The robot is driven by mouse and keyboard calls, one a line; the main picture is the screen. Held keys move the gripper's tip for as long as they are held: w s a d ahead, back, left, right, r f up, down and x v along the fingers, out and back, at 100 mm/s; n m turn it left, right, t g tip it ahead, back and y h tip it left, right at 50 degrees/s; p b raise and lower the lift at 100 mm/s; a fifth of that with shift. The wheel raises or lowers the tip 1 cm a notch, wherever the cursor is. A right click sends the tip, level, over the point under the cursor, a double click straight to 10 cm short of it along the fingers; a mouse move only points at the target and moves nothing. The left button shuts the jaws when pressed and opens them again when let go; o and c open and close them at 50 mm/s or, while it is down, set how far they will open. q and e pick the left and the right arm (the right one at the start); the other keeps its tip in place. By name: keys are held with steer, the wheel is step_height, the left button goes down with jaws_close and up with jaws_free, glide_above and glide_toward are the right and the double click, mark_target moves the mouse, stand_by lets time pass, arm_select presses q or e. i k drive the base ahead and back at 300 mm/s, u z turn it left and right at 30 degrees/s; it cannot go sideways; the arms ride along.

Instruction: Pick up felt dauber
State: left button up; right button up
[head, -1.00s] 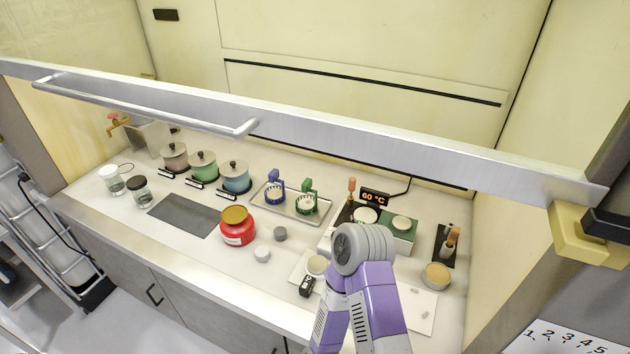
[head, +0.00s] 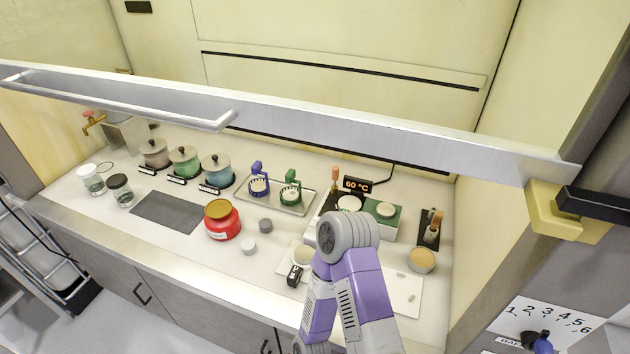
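Two handled tools could be the felt dauber, and I cannot tell which. One has a wooden handle and stands on a dark holder (head: 429,240) at the right of the bench; its tool (head: 434,225) is small in view. The other is an upright reddish-handled tool (head: 335,178) beside the temperature display. A purple arm of mine with a grey joint rises from the bottom in front of the bench and hides part of it. Neither gripper's fingers show.
A metal sash bar (head: 300,132) crosses above the bench. A red jar (head: 222,222), lidded pots (head: 216,170), a metal tray (head: 302,205), a green-sided unit (head: 396,226) and a round tan-topped container (head: 422,260) stand there. A numbered board (head: 520,328) is at lower right.

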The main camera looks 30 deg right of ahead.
mark_target(438, 215)
steer(key=k, duration=1)
steer(key=u, duration=1)
steer(key=i, duration=0.9)
steer(key=z, duration=3.1)
steer(key=i, duration=0.5)
